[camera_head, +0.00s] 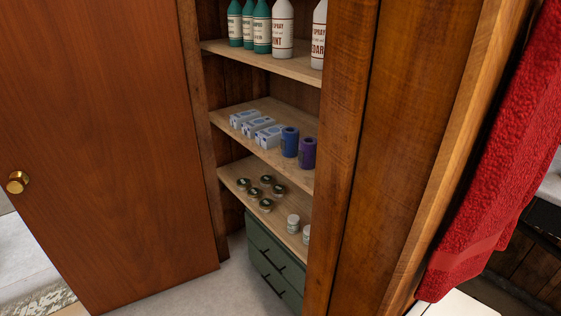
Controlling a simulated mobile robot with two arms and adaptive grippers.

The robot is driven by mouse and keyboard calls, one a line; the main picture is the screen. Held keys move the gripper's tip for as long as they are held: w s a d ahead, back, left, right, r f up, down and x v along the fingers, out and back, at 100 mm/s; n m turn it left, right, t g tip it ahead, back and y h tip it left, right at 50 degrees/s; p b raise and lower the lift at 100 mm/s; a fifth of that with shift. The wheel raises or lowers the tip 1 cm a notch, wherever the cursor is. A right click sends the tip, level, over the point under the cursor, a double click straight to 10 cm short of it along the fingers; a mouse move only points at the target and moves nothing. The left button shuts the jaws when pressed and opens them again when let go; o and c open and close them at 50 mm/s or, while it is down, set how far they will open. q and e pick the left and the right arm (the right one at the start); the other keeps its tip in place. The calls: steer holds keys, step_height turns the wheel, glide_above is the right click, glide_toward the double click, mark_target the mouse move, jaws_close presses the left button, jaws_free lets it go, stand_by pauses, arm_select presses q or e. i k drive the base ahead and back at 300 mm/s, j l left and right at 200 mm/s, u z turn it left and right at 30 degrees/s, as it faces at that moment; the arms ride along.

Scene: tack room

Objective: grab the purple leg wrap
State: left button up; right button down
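The purple leg wrap (308,153) is a small upright roll on the middle shelf (262,112) of a wooden cupboard. It stands close to the shelf's right end, near the cupboard's front frame. A blue roll (289,141) stands just to its left. Neither of my grippers shows in the head view.
A wooden door (100,150) with a brass knob (17,182) fills the left. Bottles (282,28) stand on the upper shelf, white-blue boxes (257,126) beside the rolls, and small tins (266,190) below. A green drawer unit (272,262) sits underneath. A red towel (495,160) hangs right.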

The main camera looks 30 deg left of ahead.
mark_target(307, 145)
steer(key=i+j+u, duration=0.25)
steer(key=i+j, duration=0.65)
steer(key=j, duration=0.15)
